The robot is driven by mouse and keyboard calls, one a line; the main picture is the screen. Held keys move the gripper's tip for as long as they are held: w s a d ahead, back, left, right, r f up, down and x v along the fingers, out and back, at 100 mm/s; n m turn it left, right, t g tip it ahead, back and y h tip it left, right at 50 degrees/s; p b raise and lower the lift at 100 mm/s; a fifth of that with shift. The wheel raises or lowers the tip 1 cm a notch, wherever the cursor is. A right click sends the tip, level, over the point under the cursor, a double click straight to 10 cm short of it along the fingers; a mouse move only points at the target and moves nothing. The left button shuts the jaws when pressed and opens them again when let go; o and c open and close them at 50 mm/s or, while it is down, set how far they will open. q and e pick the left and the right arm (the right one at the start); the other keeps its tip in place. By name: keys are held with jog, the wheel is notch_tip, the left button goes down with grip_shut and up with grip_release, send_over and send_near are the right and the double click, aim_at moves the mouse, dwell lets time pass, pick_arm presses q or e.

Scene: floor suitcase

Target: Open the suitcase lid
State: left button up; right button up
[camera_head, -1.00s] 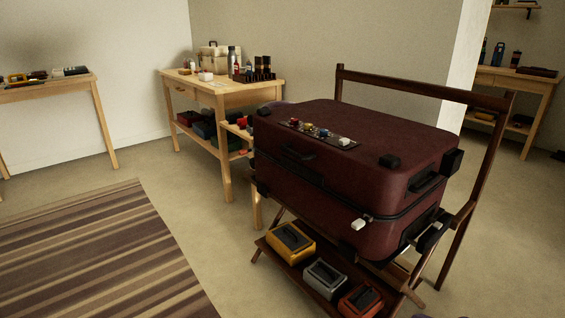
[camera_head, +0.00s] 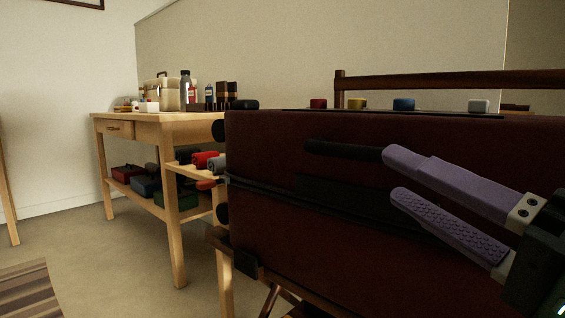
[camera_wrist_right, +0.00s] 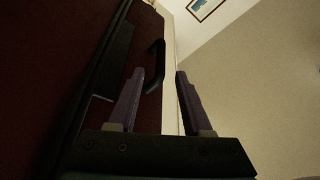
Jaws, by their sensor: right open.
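The dark red suitcase (camera_head: 265,150) stands in front of me with its lid shut; a dark seam runs along its front. A black handle (camera_head: 335,148) is on the front of the lid, above the seam. My right gripper (camera_head: 389,174) has two purple fingers, open and empty, at the handle's right end. The upper fingertip overlaps that end in the head view; I cannot tell whether they touch. In the right wrist view, the handle (camera_wrist_right: 157,62) shows just beyond and between the fingertips (camera_wrist_right: 160,74). My left gripper is out of view.
A dark wooden rail (camera_head: 430,82) rises behind the suitcase. A wooden workbench (camera_head: 160,122) with bottles and boxes stands to the left.

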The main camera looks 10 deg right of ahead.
aim_at(362, 159)
jog(key=b+x, duration=0.1)
jog(key=x, duration=0.7)
jog(key=shift+w+a+r, duration=0.1)
jog(key=shift+w+a, duration=0.05)
jog(key=shift+w, duration=0.05)
jog(key=shift+c, duration=0.2)
grip_shut()
dwell(0.9)
